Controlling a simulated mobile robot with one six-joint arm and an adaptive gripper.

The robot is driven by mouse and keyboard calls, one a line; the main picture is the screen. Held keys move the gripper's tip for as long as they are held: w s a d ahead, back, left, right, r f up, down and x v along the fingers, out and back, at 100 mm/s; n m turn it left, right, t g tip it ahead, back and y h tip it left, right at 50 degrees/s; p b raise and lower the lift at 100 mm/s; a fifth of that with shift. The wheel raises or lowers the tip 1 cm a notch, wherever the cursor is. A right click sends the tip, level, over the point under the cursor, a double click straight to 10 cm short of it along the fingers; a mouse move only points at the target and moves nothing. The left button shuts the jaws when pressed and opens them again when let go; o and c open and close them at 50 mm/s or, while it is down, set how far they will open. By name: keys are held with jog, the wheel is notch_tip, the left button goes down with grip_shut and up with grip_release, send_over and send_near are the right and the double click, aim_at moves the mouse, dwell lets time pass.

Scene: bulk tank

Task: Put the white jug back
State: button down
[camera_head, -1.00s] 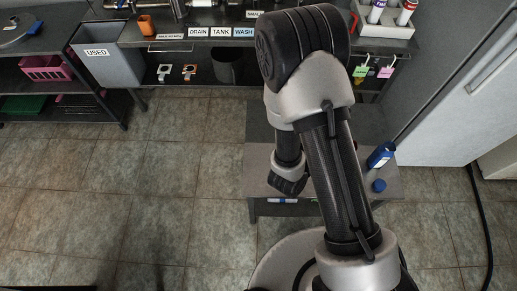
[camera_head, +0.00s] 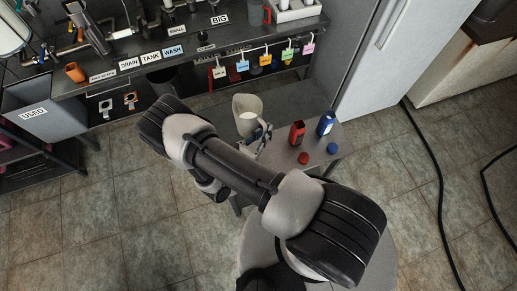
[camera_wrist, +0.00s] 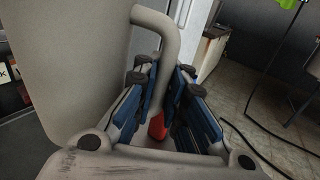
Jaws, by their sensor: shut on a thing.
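The white jug (camera_head: 245,104) stands out behind my arm, upright or nearly so, at the back of a low grey table. I cannot tell whether its base touches the table. Its pale inside shows through the open top. My gripper (camera_head: 263,132) is at its near right side. In the wrist view the jug's wall (camera_wrist: 75,60) fills the left side, and its curved handle (camera_wrist: 162,28) runs down between the blue-padded fingers of my gripper (camera_wrist: 160,78). The gripper is shut on the handle.
A red bottle (camera_head: 297,133) and a blue bottle (camera_head: 326,123) stand on the low table (camera_head: 318,157) beside two loose caps. Behind is a counter with labels DRAIN, TANK, WASH, SMALL and BIG. Coloured tags (camera_head: 265,59) hang below it. A white fridge (camera_head: 385,55) stands right.

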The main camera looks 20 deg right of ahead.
notch_tip(320, 180, down, 18)
jog(key=b, duration=0.5)
jog(key=shift+r, duration=0.25)
jog(key=shift+b, duration=0.35)
jog(key=shift+f, duration=0.15)
jog(key=c, duration=1.6)
grip_release()
jog(key=shift+c, duration=0.2)
